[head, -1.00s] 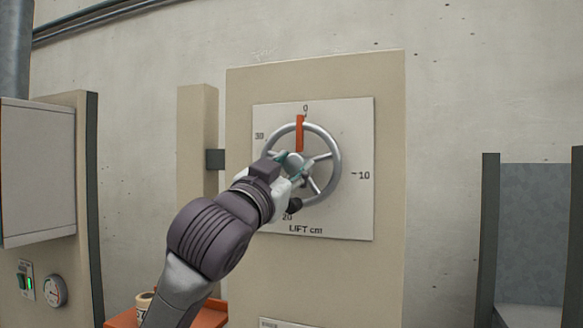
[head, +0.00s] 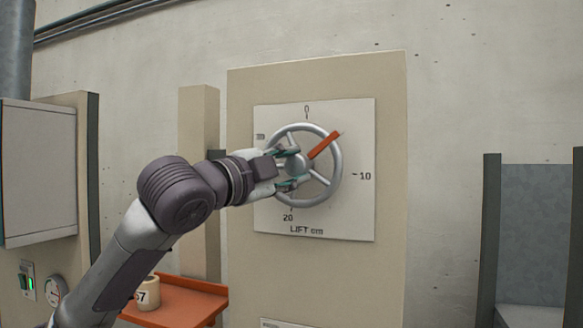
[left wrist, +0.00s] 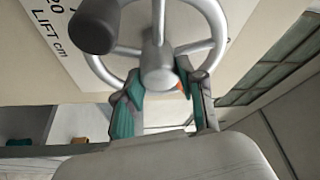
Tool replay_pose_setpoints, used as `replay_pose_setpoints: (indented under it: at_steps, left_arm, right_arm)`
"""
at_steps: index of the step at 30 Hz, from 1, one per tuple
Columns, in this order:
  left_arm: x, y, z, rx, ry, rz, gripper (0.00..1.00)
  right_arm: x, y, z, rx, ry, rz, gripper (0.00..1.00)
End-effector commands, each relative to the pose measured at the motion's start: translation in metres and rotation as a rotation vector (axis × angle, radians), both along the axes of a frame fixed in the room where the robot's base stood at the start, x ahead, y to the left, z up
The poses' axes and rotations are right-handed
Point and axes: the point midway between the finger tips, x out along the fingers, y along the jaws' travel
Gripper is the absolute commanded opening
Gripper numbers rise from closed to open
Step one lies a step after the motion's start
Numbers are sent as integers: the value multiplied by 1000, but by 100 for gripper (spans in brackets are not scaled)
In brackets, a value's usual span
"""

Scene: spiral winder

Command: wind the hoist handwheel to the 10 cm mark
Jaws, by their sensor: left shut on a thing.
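The grey handwheel (head: 338,172) stands upright on a white dial plate (head: 352,218) marked LIFT cm. Its red pointer (head: 325,145) points to the upper right, between the 0 mark (head: 307,110) at the top and the 10 mark (head: 364,177) at the right. My left gripper (head: 293,168) reaches in from the left and is shut on the wheel at its hub. In the left wrist view its two fingers flank the hub (left wrist: 158,72), and a dark knob (left wrist: 97,27) sits on the rim. My right gripper is not in view.
The dial is on a beige panel (head: 385,260). A beige post (head: 199,130) stands left of it. An orange shelf (head: 190,303) holds a cream roll (head: 149,291) at the lower left. A grey cabinet (head: 38,170) is far left, a grey bay (head: 535,220) far right.

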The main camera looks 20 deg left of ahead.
Motion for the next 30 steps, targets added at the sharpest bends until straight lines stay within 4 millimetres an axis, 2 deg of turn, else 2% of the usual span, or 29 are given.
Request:
replay_pose_setpoints:
  at_steps: [18,30]
  left_arm:
    - [0,0,2,571,-20,0,0]
    - [0,0,2,808,-27,1,0]
  right_arm:
    - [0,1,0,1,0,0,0]
    - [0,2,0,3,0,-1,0]
